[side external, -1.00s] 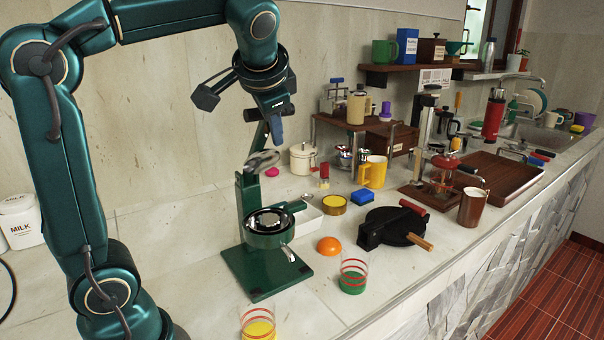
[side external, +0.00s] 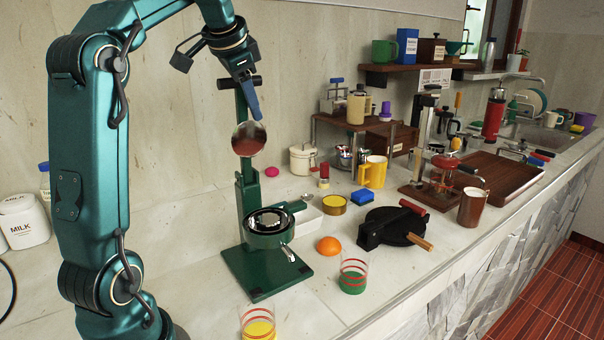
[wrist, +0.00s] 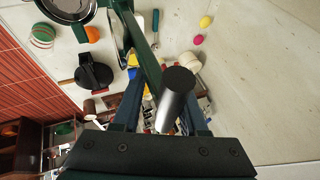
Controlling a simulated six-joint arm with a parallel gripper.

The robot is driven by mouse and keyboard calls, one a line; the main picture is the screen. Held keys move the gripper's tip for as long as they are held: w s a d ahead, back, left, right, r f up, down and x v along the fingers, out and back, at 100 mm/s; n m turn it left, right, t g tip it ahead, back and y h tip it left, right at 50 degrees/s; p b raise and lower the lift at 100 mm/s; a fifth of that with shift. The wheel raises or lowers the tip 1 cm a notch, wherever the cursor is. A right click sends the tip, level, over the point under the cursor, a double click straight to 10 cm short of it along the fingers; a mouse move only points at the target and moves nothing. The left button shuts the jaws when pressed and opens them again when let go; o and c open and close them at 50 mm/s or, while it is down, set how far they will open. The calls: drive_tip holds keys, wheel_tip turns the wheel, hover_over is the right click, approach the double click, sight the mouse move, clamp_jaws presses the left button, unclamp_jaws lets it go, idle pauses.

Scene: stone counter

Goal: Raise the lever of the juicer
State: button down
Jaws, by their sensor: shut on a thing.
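The green juicer (side external: 268,238) stands on the counter, its round metal bowl open at the top. Its lever (side external: 240,108) points almost straight up, with a black cross handle (side external: 226,84) at the top. The shiny metal press cup (side external: 249,139) hangs well above the bowl, tilted toward the camera. My gripper (side external: 257,112) is at the top of the lever, shut on the handle. In the wrist view the dark handle (wrist: 179,88) lies between my two fingers, and the green lever (wrist: 142,50) runs away from it. The exact finger contact is partly hidden.
An orange (side external: 328,246), two striped glasses (side external: 353,270) and a black waffle iron (side external: 392,226) sit close to the juicer's right and front. A wooden rack (side external: 345,124) with containers stands behind. The wall rises behind the lever; the counter left of the juicer is mostly clear.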

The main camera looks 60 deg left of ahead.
drive_tip(key=shift+s+a+f+g, duration=0.3)
drive_tip(key=shift+a+f, duration=0.05)
drive_tip(key=shift+a, duration=0.25)
drive_tip(key=c, duration=0.7)
unclamp_jaws()
drive_tip(key=shift+c, duration=0.2)
drive_tip(key=shift+d+r, duration=0.15)
drive_tip(key=shift+r, duration=0.25)
drive_tip(key=shift+v, duration=2.15)
drive_tip(key=shift+s, duration=0.2)
